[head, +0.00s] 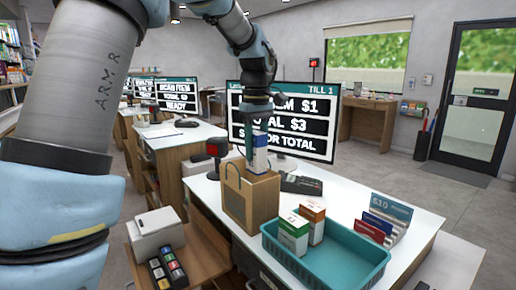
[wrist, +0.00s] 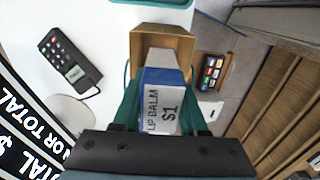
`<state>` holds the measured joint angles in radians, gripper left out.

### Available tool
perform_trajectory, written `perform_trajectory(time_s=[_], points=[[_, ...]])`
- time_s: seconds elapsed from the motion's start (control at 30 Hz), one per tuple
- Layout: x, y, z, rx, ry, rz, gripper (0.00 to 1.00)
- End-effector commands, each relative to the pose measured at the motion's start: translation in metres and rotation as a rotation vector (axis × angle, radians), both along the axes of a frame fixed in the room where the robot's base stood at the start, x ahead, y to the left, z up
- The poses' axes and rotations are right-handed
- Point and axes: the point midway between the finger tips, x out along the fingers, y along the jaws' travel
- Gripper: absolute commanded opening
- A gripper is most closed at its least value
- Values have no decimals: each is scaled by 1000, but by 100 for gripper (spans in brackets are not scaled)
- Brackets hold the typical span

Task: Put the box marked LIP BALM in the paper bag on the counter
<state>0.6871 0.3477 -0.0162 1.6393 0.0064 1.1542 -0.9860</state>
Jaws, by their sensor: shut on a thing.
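The LIP BALM box (wrist: 160,107), white and blue with "$1" on it, is held between the fingers of my gripper (wrist: 165,118) in the wrist view. In the head view the box (head: 261,160) is upright at the mouth of the brown paper bag (head: 250,204), its lower end hidden by the bag's rim. My gripper (head: 250,138) is above the bag, shut on the box. The bag stands open on the white counter (head: 205,190); in the wrist view the bag (wrist: 145,40) lies just beyond the box. I cannot tell how far in the box reaches.
A teal tray (head: 345,275) with a green-and-white box (head: 293,232) and an orange-and-white box (head: 312,219) is right of the bag. A till screen (head: 283,118) and a card terminal (head: 301,185) stand behind. A card rack (head: 385,222) is at right.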

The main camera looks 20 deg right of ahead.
Motion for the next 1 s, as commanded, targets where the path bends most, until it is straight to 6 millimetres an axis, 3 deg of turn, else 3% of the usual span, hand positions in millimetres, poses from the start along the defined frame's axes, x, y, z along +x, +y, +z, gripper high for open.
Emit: perform_trajectory(time_s=[0.03, 0.6, 1.0], points=[[0, 0, -11, 0, 0, 0, 0], [0, 0, -76, 0, 0, 0, 0], [0, 0, -86, 0, 0, 0, 0]])
